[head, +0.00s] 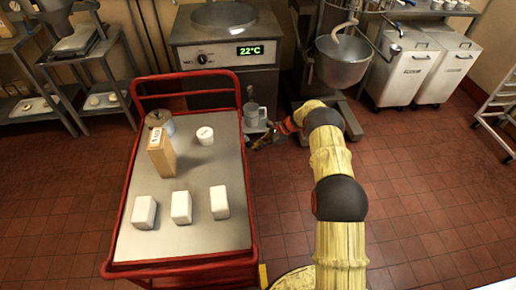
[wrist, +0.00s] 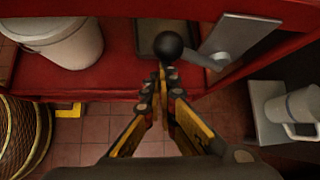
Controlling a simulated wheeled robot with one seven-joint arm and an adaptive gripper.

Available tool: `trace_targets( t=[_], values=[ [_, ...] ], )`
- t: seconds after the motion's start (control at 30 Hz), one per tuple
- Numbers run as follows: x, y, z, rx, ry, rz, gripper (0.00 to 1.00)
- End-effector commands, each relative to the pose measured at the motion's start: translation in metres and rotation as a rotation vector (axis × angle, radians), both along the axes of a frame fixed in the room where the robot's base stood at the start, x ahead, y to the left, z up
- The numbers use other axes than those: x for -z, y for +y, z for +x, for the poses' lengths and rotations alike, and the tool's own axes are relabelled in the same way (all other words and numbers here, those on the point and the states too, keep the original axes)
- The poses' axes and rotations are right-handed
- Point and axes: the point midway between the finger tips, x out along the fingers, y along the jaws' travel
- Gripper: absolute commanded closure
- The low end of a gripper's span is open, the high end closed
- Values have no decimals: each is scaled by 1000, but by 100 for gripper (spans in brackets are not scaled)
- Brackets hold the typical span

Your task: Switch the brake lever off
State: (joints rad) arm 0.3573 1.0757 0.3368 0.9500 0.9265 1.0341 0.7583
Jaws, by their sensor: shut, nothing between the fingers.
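In the wrist view, a round black knob (wrist: 169,46) sits on a short grey lever arm beside a flat grey metal plate (wrist: 238,38). This looks like the brake lever, at the red cart's edge. My gripper (wrist: 168,72) is shut and empty, its fingertips just below the knob in the picture; I cannot tell whether they touch it. In the head view, my gripper (head: 259,142) is by the right side of the red cart (head: 189,75), low beside its top tray. The lever cannot be made out in the head view.
The cart top bears several white blocks (head: 181,207), a tan box (head: 161,157) and tubs. A grey jug (wrist: 295,106) stands on a plate at right in the wrist view. A white bucket (wrist: 62,38) is at upper left. Open tiled floor (head: 420,215) lies to the right.

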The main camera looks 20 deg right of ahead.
Motion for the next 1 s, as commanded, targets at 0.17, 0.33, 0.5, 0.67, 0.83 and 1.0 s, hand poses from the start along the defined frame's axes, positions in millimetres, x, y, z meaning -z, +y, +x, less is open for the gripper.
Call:
trace_targets(
  t=[0.17,0.33,0.5,0.67,0.83,1.0],
  values=[
    [-4,0,2,-1,-5,1,100],
    [-2,0,1,-1,-5,1,100],
    [16,-3,-8,-2,-1,2,100],
    [27,-15,-18,-2,-4,0,100],
    [-3,-43,-12,-2,-3,-1,100],
    [-22,-63,-10,-3,0,1,100]
  ],
)
